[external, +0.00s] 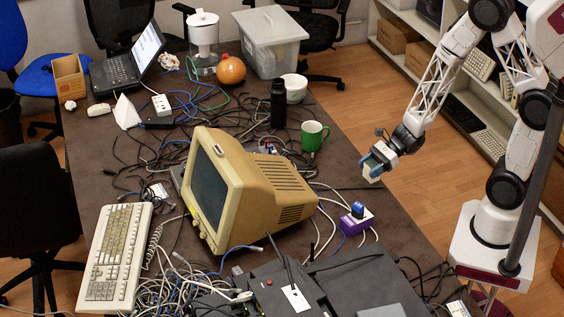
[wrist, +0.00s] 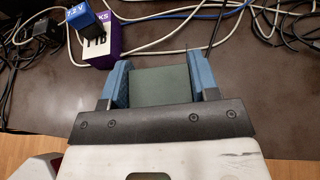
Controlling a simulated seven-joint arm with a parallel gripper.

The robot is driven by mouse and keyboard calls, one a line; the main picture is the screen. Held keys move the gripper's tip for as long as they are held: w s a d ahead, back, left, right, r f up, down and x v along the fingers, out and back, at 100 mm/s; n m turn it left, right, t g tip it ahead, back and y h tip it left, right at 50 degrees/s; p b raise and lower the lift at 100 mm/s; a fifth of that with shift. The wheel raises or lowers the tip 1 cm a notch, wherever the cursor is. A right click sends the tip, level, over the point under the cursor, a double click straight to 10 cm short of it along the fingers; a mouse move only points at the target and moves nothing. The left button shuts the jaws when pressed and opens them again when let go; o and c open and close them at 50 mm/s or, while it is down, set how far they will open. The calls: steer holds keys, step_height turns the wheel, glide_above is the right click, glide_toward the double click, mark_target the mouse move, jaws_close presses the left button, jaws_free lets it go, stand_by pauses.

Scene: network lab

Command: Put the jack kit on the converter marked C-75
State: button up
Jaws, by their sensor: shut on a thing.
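My gripper (external: 374,165) hangs over the right edge of the table in the external view. In the wrist view, my gripper (wrist: 162,68) has its blue fingers shut on a grey-green box (wrist: 160,92); no label on it shows. The held box (external: 370,169) looks pale from outside. A purple block (external: 353,224) lies on the table below and left of my gripper, with a blue block (external: 358,210) on it. In the wrist view the purple block (wrist: 103,50) reads "KS" at its end, and the blue block (wrist: 79,17) reads "7.5 V". I cannot read a C-75 mark.
A beige monitor (external: 245,190) stands left of the purple block. A green mug (external: 313,136) and a black bottle (external: 278,104) stand behind. Black equipment (external: 365,278) fills the front. Cables surround the purple block. Some bare tabletop (external: 352,172) lies under my gripper.

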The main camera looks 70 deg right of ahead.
mark_target(370, 166)
step_height(370, 166, up, 6)
steer(key=shift+r, duration=0.15)
steer(key=shift+s+a+r, duration=0.1)
steer(key=shift+a+r, duration=0.15)
steer(key=shift+a, duration=0.05)
steer(key=s+a+n+g+y, duration=0.1)
steer(key=s+a+n+g, duration=0.2)
steer(key=a, duration=0.7)
steer(key=s+a+n+g+y, duration=0.15)
steer(key=s+a, duration=0.25)
steer(key=a, duration=0.6)
steer(key=s+a+n+g, duration=0.3)
steer(key=s+a+g, duration=0.1)
steer(key=a, duration=0.7)
steer(key=shift+t, duration=0.25)
steer(key=shift+w+d+f, duration=0.1)
steer(key=shift+d+f, duration=0.1)
steer(key=shift+f, duration=1.1)
steer(key=shift+w+d+f, duration=0.1)
steer(key=shift+d+f, duration=0.05)
steer(key=shift+f, duration=1.15)
steer(key=shift+a, duration=0.1)
steer(key=w+a, duration=0.3)
steer(key=w, duration=0.1)
steer(key=w+a+f, duration=0.1)
steer(key=w+a, duration=0.6)
steer(key=w, duration=0.1)
steer(key=shift+a+f, duration=0.2)
steer(key=shift+f, duration=0.05)
steer(key=shift+s+f, duration=0.1)
